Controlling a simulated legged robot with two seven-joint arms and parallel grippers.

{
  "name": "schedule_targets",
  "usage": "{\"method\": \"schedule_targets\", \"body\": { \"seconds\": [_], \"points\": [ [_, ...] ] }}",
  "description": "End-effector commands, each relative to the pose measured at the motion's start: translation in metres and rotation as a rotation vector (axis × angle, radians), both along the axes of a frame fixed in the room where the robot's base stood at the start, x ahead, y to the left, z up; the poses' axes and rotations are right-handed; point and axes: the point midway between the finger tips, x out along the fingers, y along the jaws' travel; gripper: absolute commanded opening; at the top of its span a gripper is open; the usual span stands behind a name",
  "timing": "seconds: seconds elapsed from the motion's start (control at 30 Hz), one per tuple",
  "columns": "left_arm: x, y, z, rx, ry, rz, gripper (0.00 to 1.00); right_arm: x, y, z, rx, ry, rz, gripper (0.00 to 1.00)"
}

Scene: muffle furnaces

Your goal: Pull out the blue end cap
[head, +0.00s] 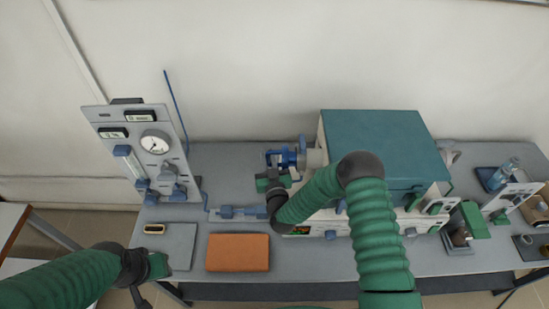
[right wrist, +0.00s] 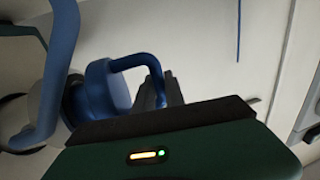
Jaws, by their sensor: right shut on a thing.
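The blue end cap (head: 287,158) sits at the left end of the furnace's grey tube (head: 316,158) in the head view. In the right wrist view the blue end cap (right wrist: 103,88) is a round disc with a curved handle reaching right. My right gripper (head: 270,180) is at the cap's left front. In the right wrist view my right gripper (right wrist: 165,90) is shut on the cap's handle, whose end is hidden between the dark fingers. My left gripper (head: 157,266) is at the lower left, away from the cap; its finger opening cannot be made out.
The furnace (head: 375,140) with a teal top stands right of the cap. A grey gauge panel (head: 150,150) with a thin blue rod is on the left. An orange pad (head: 238,252) lies on the grey bench (head: 225,160). Bare bench lies between panel and cap.

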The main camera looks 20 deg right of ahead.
Motion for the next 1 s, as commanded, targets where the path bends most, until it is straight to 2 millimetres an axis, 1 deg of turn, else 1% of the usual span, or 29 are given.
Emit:
{"method": "schedule_targets", "body": {
  "seconds": [0.03, 0.17, 0.4, 0.6, 0.8, 1.0],
  "points": [
    [0.0, 0.0, -0.007, 0.0, 0.0, 0.0, 0.35, 0.003, 0.012, -0.003, 0.001, -0.002, 0.007, 0.0],
    [0.0, 0.0, -0.018, 0.0, 0.0, 0.0, 0.35, 0.011, 0.042, -0.004, 0.003, -0.003, 0.007, 0.0],
    [0.0, 0.0, -0.044, 0.0, 0.0, 0.0, 0.35, 0.029, 0.104, -0.005, 0.003, -0.004, 0.007, 0.0],
    [0.0, 0.0, -0.065, 0.0, 0.0, 0.0, 0.35, 0.042, 0.15, -0.004, 0.004, -0.004, 0.006, 0.0],
    [0.0, 0.0, -0.08, 0.0, 0.0, 0.0, 0.35, 0.051, 0.182, -0.003, 0.003, -0.002, 0.004, 0.0],
    [0.0, 0.0, -0.087, 0.0, 0.0, 0.0, 0.35, 0.056, 0.199, -0.001, 0.001, -0.001, 0.004, 0.0]
  ]
}}
